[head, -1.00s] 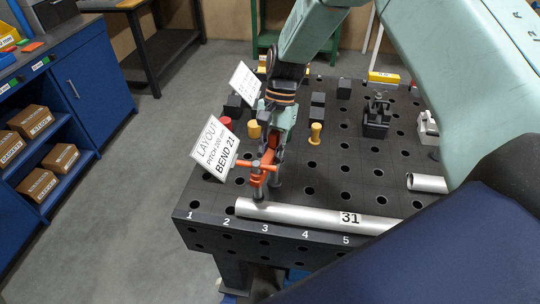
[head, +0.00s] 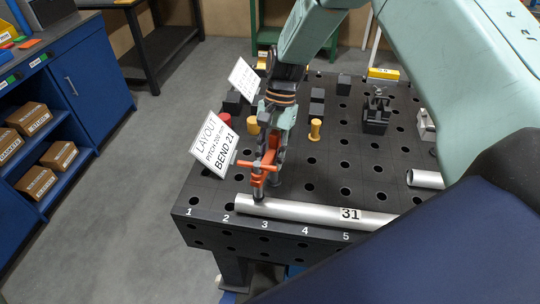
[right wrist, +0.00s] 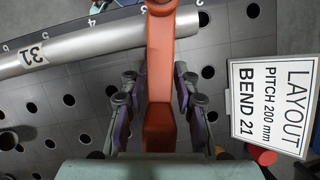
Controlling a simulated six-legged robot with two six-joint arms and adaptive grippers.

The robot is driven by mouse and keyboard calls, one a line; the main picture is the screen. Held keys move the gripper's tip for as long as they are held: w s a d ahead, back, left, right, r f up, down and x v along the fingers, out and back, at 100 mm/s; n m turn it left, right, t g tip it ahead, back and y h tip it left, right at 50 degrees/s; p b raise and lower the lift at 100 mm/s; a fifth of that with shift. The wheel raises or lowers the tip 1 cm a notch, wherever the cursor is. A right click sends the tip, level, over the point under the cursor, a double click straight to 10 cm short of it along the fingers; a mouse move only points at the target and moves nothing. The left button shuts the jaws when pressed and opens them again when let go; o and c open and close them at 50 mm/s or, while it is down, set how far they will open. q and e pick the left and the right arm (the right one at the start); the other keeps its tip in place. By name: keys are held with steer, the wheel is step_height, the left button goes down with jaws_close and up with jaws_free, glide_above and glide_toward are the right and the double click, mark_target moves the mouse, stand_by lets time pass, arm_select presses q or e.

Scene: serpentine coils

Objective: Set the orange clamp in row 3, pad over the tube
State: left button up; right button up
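The orange clamp (head: 259,168) is between the fingers of my right gripper (head: 271,147), which is shut on it. In the right wrist view, the clamp's orange bar (right wrist: 160,80) runs between the two fingers and crosses over the tube. The silver tube (head: 305,212), labelled 31, lies along the table's front edge. The clamp's dark lower end appears at the tube near its left end, roughly in line with the number 3 (head: 264,238). I cannot tell whether the pad touches the tube. My left gripper is in neither view.
The black perforated table (head: 330,180) has numbered rows along its front edge. A layout sign (head: 214,147) stands left of the clamp. Yellow pegs (head: 315,130), black blocks and a dark toggle fixture (head: 376,113) stand farther back. A short tube piece (head: 425,180) lies at right.

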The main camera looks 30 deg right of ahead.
steer(key=shift+o, duration=1.4)
steer(key=shift+s, duration=0.1)
steer(key=shift+w+d+r, duration=0.15)
steer(key=shift+w+r, duration=0.1)
steer(key=shift+r, duration=0.2)
steer(key=v, duration=1.1)
steer(key=shift+s, duration=0.15)
